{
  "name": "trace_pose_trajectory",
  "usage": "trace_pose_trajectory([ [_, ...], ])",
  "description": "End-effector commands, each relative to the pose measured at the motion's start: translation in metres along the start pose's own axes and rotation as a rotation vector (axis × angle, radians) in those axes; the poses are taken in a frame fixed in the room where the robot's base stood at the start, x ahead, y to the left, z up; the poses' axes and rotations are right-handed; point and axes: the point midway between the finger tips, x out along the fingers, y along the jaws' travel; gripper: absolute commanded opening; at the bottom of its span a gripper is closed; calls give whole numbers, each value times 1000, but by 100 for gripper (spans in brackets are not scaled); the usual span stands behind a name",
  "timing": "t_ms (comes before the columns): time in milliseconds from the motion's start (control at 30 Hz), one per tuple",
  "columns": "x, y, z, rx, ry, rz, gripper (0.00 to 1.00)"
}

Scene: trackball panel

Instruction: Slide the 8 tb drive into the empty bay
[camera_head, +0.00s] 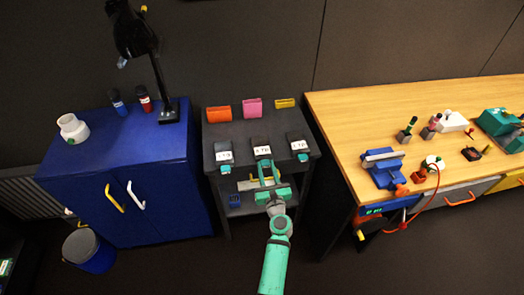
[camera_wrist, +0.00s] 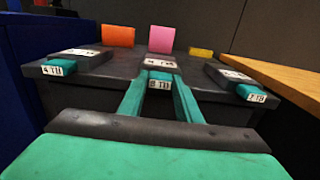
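Three dark drives with teal front ends and white labels lie on the dark stand's top (camera_head: 240,141). The left one (camera_head: 224,155) reads 4 TB. The middle one (camera_head: 263,152) has a teal end tagged 8 TB (camera_wrist: 160,85) in the wrist view. The right one (camera_head: 298,147) has a TB label whose number is unclear. My teal gripper (camera_head: 268,166) reaches to the middle drive, its fingers (camera_wrist: 160,88) on either side of the teal end. I cannot tell whether they press on it. I cannot make out an empty bay.
Orange (camera_head: 219,113), pink (camera_head: 252,108) and yellow (camera_head: 285,103) blocks stand along the stand's back. A blue bin (camera_head: 235,201) sits on the lower shelf. A blue cabinet (camera_head: 120,165) is left, a cluttered wooden bench (camera_head: 350,105) right.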

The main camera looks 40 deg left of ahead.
Motion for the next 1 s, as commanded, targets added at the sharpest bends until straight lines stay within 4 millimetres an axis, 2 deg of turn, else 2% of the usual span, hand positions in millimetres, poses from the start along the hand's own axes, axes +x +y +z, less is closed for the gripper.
trace_pose_trajectory([
  [367,0,0,2,0,-1,0,9],
  [1000,0,0,28,0,-1,1,9],
])
